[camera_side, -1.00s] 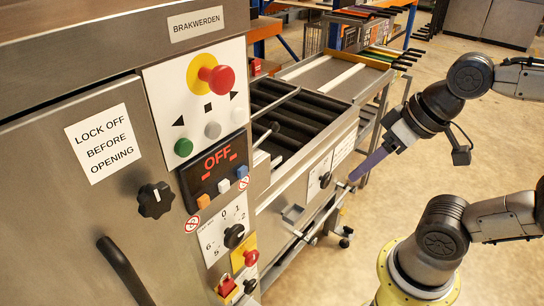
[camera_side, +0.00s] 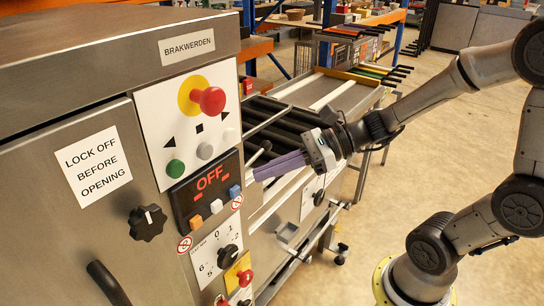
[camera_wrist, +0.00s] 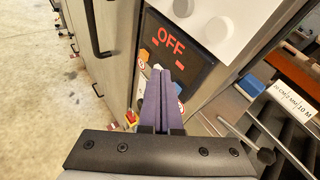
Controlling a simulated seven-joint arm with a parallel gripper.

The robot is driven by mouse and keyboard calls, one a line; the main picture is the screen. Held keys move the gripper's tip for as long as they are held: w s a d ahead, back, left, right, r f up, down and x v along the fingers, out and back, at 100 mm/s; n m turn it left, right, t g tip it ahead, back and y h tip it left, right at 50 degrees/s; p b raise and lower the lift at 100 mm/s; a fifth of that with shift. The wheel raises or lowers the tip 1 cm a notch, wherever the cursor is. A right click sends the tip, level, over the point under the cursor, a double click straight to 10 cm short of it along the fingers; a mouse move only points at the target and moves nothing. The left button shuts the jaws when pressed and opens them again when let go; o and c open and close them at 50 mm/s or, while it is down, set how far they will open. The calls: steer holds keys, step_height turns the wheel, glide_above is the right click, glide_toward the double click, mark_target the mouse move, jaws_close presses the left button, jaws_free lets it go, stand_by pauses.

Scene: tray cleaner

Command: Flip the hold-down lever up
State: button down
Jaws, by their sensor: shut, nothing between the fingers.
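The hold-down lever appears to be the short metal rod with a black ball knob (camera_side: 266,146) beside the rollers, at the right edge of the machine front. Its rod slants down and left from the knob. In the wrist view the lever (camera_wrist: 240,136) lies at lower right, to the right of my fingers. My gripper (camera_side: 258,173) has long purple fingers, closed together and empty. Their tips are beside the display, just below the knob in the side view. In the wrist view my gripper (camera_wrist: 160,72) points at the display's lower edge. I see no clear contact with the lever.
The control panel (camera_side: 147,110) has a red mushroom button (camera_side: 210,100) and an OFF display (camera_side: 180,200). The black roller conveyor (camera_side: 285,135) runs behind my gripper. A black door handle (camera_side: 108,283) sticks out at lower left. The floor at right is open.

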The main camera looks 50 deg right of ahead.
steer(key=w+d+f+m+t+h, duration=0.2)
steer(key=w+d+f+m+t, duration=0.15)
steer(key=d+m, duration=0.35)
steer(key=m+h, duration=0.6)
steer(key=m, duration=0.2)
glide_toward(255, 158)
steer(key=s+d+f, duration=0.3)
steer(key=f, duration=0.2)
steer(key=shift+w+d+f+t, duration=0.15)
steer(key=shift+w+t, duration=0.05)
steer(key=shift+t, duration=0.15)
steer(key=x, duration=1)
steer(key=shift+w+a+f, duration=0.1)
steer(key=shift+a, duration=0.15)
steer(key=shift+d+r, duration=0.35)
steer(key=shift+r, duration=0.25)
steer(key=shift+d+r, duration=0.3)
steer(key=shift+r, duration=0.35)
steer(key=shift+d+r, duration=0.35)
steer(key=shift+r, duration=0.25)
